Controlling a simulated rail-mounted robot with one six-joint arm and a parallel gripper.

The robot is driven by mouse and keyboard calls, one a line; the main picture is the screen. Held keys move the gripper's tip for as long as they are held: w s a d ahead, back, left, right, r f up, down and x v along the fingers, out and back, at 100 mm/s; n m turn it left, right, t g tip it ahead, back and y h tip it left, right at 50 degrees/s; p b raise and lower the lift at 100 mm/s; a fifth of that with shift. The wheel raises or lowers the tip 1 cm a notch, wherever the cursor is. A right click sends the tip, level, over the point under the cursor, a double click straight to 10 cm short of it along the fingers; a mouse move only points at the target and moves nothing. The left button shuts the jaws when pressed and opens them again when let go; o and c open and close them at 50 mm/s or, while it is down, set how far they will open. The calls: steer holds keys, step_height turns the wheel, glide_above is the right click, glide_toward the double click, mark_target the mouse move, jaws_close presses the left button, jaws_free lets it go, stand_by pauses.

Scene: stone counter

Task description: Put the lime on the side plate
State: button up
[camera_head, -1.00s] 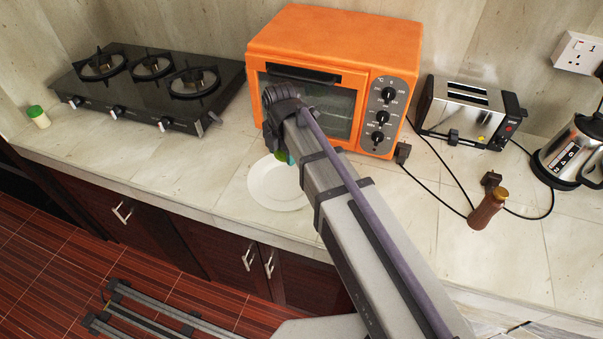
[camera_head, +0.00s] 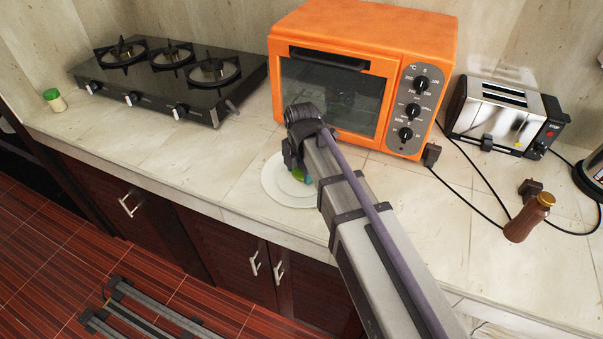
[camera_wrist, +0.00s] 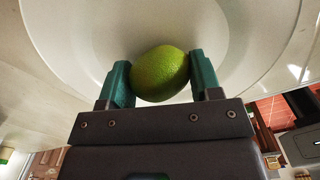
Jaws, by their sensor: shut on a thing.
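The green lime (camera_wrist: 160,74) is between the two teal fingers of my gripper (camera_wrist: 161,82) in the wrist view, with a finger against each side. The white side plate (camera_wrist: 85,30) fills the upper part of that view behind the lime. In the head view the side plate (camera_head: 274,187) lies on the counter in front of the oven. My gripper (camera_head: 300,175) is over the plate there, mostly hidden by my arm, with a bit of green showing. I cannot tell whether the lime touches the plate.
An orange toaster oven (camera_head: 400,40) stands just behind the plate. A black gas stove (camera_head: 180,85) is at the left, and a toaster (camera_head: 500,110) and brown bottle (camera_head: 528,220) are at the right. The counter left of the plate (camera_head: 170,155) is clear.

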steer(key=shift+f, duration=0.25)
steer(key=o, duration=0.9)
steer(key=shift+r, duration=0.1)
step_height(320, 180, up, 12)
steer(key=p, duration=1.2)
steer(key=shift+r, duration=0.15)
steer(key=shift+d, duration=0.1)
